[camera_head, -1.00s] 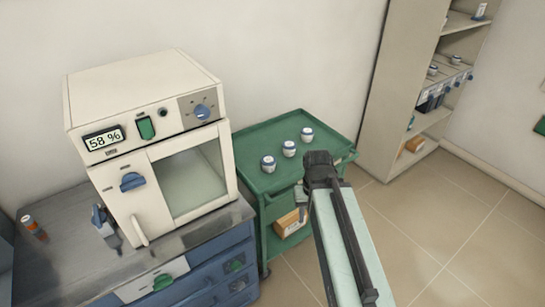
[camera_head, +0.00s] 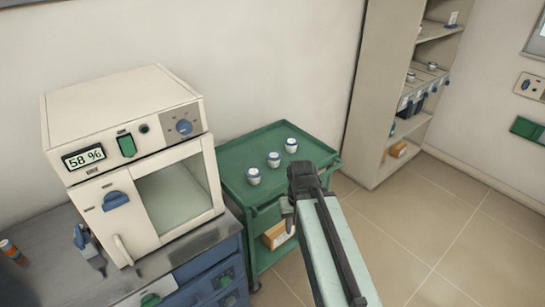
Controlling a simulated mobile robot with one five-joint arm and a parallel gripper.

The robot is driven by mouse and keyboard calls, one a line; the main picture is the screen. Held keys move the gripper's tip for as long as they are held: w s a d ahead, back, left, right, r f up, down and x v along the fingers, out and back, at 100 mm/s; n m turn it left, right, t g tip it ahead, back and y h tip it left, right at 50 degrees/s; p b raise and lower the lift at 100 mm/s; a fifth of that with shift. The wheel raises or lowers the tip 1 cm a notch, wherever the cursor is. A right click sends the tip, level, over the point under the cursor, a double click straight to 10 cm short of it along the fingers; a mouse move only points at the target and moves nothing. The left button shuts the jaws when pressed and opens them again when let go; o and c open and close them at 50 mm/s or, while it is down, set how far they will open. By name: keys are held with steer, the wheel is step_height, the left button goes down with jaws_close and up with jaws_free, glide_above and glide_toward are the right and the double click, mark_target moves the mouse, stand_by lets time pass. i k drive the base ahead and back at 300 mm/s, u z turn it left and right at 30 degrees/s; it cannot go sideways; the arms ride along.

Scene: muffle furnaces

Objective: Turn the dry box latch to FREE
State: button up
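The dry box (camera_head: 125,150) is a cream cabinet with a glass window, standing on the metal-topped bench at the left. Its display reads 58 %. A blue latch knob (camera_head: 116,200) sits on the door's left part, above a pale handle (camera_head: 122,250). The small marks beside the latch are too small to read. My gripper (camera_head: 304,178) is at the end of my arm, in front of the green cart and well to the right of the dry box, touching nothing that I can see. Its fingers are dark and seen from behind, so their opening is unclear.
A green cart (camera_head: 235,168) holds three small lidded jars (camera_head: 273,160) and a box on its lower shelf. A blue dial (camera_head: 184,127) and green switch (camera_head: 127,146) are on the dry box's top panel. A tall shelf (camera_head: 365,140) stands behind. The floor at right is clear.

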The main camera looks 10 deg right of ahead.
mark_target(114, 199)
steer(key=u, duration=1.8)
steer(key=k, duration=1.35)
steer(key=u, duration=1.15)
steer(key=i, duration=1.2)
steer(key=z, duration=0.2)
